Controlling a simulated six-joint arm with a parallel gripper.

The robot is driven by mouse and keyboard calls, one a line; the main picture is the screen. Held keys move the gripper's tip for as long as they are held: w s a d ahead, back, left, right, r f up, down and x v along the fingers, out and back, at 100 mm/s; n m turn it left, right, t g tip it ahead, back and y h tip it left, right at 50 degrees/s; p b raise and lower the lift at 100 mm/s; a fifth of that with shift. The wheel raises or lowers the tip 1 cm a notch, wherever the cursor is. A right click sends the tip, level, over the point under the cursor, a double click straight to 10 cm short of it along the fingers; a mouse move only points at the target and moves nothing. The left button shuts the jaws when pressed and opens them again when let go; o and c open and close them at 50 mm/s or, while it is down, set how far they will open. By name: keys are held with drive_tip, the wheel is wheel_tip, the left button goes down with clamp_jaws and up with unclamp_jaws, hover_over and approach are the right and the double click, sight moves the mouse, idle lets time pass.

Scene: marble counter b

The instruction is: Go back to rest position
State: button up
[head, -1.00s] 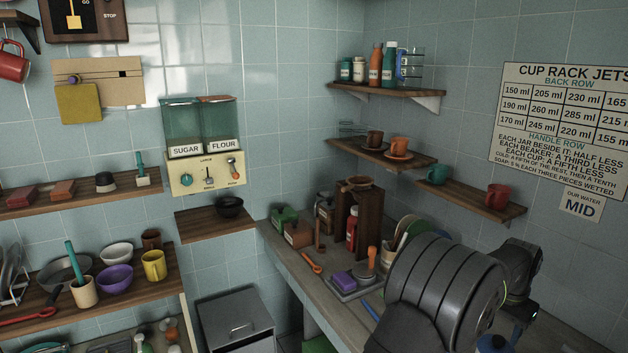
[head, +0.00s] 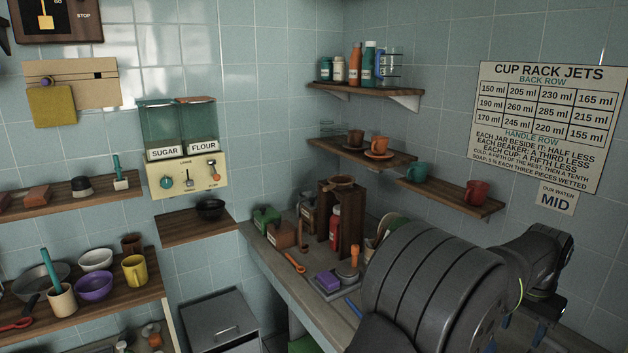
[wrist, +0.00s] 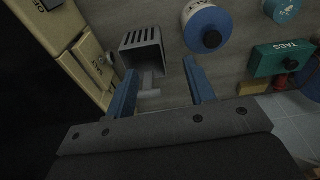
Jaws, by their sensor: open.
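My gripper (wrist: 158,92) shows in the wrist view with its two blue fingers spread apart and nothing held between them. Behind the gap, apart from the fingers, is a grey slotted holder (wrist: 142,48) on a grey surface. In the head view my dark arm fills the lower right. My gripper is small there, at the right edge of the arm, with blue finger parts (head: 506,321) low down and partly hidden.
The wrist view shows a blue round container (wrist: 207,27) and a green TABS box (wrist: 283,59) to the right, and cream boxes (wrist: 90,65) to the left. In the head view, a counter (head: 275,262) and a cup shelf (head: 452,197) lie near my arm.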

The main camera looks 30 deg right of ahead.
drive_tip(key=s+a+f, duration=0.5)
drive_tip(key=a+f, duration=0.2)
drive_tip(key=f, duration=0.3)
drive_tip(key=shift+m, duration=0.3)
drive_tip(key=f, duration=0.9)
drive_tip(key=shift+w+f, duration=0.25)
drive_tip(key=shift+w, duration=0.05)
